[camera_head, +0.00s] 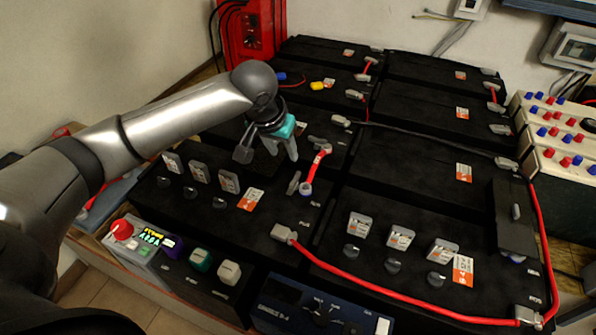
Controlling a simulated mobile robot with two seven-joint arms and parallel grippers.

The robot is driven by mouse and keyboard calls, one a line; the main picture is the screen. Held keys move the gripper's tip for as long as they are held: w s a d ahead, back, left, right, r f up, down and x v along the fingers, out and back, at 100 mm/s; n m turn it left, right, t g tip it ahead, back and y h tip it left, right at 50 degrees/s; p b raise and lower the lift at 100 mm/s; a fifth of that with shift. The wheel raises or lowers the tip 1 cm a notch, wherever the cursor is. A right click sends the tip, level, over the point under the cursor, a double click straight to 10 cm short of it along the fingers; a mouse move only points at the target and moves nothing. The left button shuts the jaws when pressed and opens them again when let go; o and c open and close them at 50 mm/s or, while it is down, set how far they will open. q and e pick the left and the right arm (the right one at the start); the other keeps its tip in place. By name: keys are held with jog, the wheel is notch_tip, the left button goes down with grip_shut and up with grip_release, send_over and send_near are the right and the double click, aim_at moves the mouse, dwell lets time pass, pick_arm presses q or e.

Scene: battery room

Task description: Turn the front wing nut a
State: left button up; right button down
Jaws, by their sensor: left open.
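My left gripper (268,153) is open and empty, pointing down over the black batteries left of centre. A small grey upright piece that looks like a wing nut (293,183) stands on the front left battery (260,222), just below and right of the fingers and apart from them. Beside it is the end of a short red cable (317,165) with a pale blue ring. A similar grey piece (516,212) stands on the front right battery's dark block; which one is wing nut a, I cannot tell. My right gripper is not in view.
A long red cable (400,309) runs along the front right battery. Grey-capped posts (359,224) stand on the front batteries. A panel with coloured knobs (200,260) is at front left, a red unit (253,28) at the back, and a terminal box (556,130) at right.

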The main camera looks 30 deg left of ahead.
pick_arm(q)
jog(key=b, duration=0.4)
send_over(295, 179)
jog(key=s, duration=0.3)
jog(key=f, duration=0.9)
jog(key=shift+w+a+f, duration=0.15)
jog(key=shift+a+f, duration=0.05)
jog(key=shift+f, duration=0.2)
jog(key=shift+w+d+f+b, duration=0.15)
jog(key=shift+w+f+b, duration=0.2)
jog(key=shift+f, duration=0.25)
jog(key=shift+w+d+f+b, duration=0.15)
jog(key=shift+w+f+b, duration=0.15)
jog(key=shift+f, duration=0.25)
jog(key=shift+x, duration=0.75)
jog(key=shift+a+f, duration=0.1)
jog(key=shift+a, duration=0.05)
jog(key=shift+w, duration=0.1)
jog(key=shift+c, duration=0.2)
jog(key=c, duration=0.6)
grip_shut()
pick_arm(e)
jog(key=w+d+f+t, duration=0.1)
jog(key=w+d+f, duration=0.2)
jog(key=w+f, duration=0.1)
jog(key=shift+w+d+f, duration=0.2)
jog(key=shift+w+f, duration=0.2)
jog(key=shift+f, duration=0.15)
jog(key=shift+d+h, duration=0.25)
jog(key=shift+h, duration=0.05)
